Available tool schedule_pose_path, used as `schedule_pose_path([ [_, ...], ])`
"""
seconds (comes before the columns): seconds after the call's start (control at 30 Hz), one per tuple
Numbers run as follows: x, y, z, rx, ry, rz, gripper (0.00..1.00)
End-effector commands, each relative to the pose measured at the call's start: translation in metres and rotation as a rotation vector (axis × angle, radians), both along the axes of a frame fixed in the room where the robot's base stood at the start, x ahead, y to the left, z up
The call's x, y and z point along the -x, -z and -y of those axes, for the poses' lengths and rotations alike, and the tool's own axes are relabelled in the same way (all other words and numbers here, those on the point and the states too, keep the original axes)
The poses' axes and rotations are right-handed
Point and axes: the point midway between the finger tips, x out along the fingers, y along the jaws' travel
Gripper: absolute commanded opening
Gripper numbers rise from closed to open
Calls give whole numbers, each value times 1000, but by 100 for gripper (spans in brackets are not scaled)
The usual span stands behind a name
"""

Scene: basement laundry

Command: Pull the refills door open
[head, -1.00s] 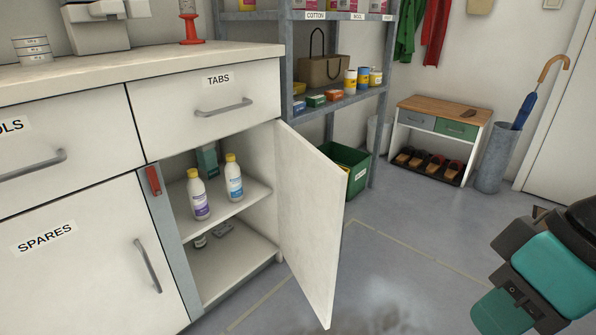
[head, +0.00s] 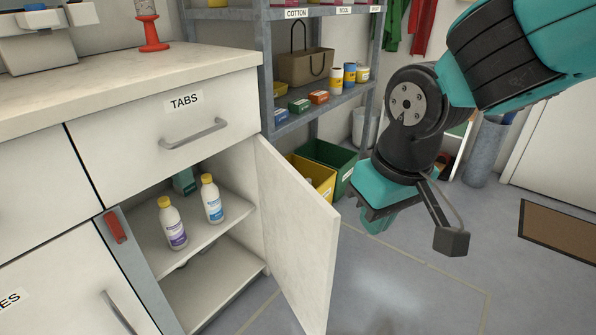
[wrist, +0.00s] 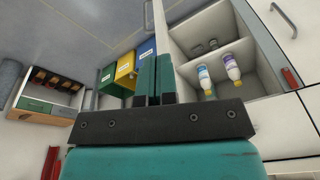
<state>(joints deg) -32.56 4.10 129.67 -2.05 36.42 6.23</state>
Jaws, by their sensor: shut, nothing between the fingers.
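A white cabinet door (head: 297,232), its label not visible, stands swung open below the TABS drawer (head: 165,117). Its inner face shows in the head view, and the shelves behind it are exposed. In the wrist view the door (wrist: 160,36) is seen nearly edge-on, with a grey bar handle (wrist: 148,14) on its outer side. My gripper (head: 376,224) is to the right of the door's free edge in the head view, apart from it. Its teal fingers (wrist: 154,64) are closed together and empty.
Two white bottles with yellow caps, one purple-labelled (head: 172,224) and one blue-labelled (head: 211,199), stand on the cabinet shelf (head: 230,215). Yellow (head: 318,178) and green (head: 345,158) bins sit under the grey rack (head: 275,128).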

Motion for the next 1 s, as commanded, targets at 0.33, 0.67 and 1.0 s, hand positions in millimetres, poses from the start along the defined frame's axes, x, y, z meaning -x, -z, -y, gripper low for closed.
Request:
schedule_pose_path([
  [0.33,-71,-7,-137,283,107,354,0],
  [0.67,-77,11,-162,327,137,478,0],
  [1.0,-115,66,-145,326,139,474,0],
])
